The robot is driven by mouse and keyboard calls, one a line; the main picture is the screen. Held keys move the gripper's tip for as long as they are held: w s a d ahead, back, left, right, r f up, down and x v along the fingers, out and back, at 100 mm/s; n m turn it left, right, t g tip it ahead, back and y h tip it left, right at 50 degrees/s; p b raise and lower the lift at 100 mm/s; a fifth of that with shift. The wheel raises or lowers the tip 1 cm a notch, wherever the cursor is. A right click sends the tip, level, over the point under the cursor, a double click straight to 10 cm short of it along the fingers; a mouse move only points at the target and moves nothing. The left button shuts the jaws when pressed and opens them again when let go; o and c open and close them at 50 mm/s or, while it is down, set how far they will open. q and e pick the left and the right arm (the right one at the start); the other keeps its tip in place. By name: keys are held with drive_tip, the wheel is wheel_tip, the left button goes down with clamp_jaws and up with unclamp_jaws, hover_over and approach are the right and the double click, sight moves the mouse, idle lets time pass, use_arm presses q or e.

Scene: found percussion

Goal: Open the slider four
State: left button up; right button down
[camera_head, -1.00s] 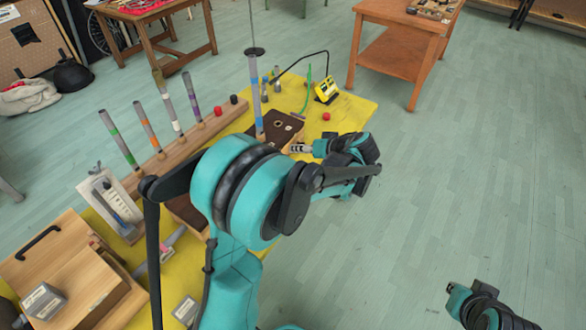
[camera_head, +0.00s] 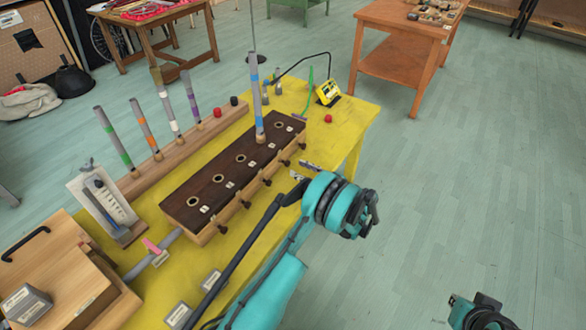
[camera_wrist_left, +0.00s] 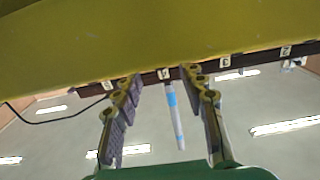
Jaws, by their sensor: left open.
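A long wooden box with a dark top (camera_head: 203,190) has a row of round holes and several dark slider knobs along its right side. One knob (camera_head: 286,163) is the closest to my left gripper (camera_head: 305,172). The gripper is open and empty, beside the box and apart from the knob. In the left wrist view the left gripper (camera_wrist_left: 160,84) has its fingers spread, with the box's labelled dark edge (camera_wrist_left: 195,70) beyond them. A blue-banded tube (camera_head: 256,95) stands upright at the box's far part.
The box stands on a yellow table (camera_head: 232,255). A wooden rack (camera_head: 190,143) with several banded tubes is left of it. A wooden case (camera_head: 60,255) stands at the near left. A red ball (camera_head: 328,119) lies beyond. Floor right of the table is clear.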

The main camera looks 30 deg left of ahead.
sight(289, 164)
use_arm(q)
drive_tip(key=shift+w+a+b, duration=0.2)
drive_tip(key=shift+a+b, duration=0.2)
drive_tip(key=shift+a, duration=1.5)
clamp_jaws()
drive_tip(key=shift+s+d, duration=0.15)
drive_tip(key=shift+d, duration=1.35)
unclamp_jaws()
drive_tip(key=d, duration=1.2)
drive_tip(key=shift+s, duration=0.45)
